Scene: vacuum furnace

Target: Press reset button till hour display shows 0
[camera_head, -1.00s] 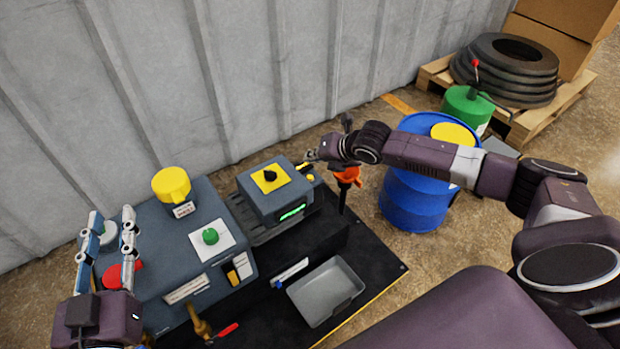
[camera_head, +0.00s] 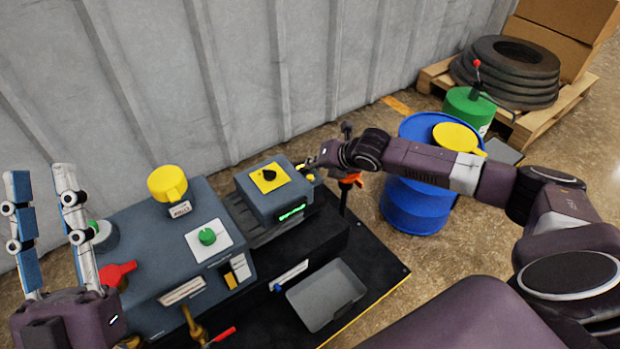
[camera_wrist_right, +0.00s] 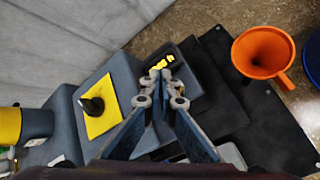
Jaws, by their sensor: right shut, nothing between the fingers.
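A small blue-grey control box (camera_head: 262,203) carries a yellow plate with a black knob (camera_head: 269,175) and a lit green display (camera_head: 292,212), whose digits are too small to read. Yellow buttons sit on the box's right end and show in the right wrist view (camera_wrist_right: 161,64); which one is reset I cannot tell. My right gripper (camera_head: 308,166) is shut and empty, its tips (camera_wrist_right: 160,76) close beside these buttons; contact is unclear. My left gripper (camera_head: 40,170) is open and empty, at the far left, beside the larger panel.
The larger blue-grey panel (camera_head: 150,255) has a yellow cap (camera_head: 168,183), a green knob (camera_head: 207,237) and a red handle (camera_head: 116,273). An orange funnel (camera_wrist_right: 263,52) stands right of the box. A grey tray (camera_head: 326,295) lies in front; a blue barrel (camera_head: 412,212) stands behind my right arm.

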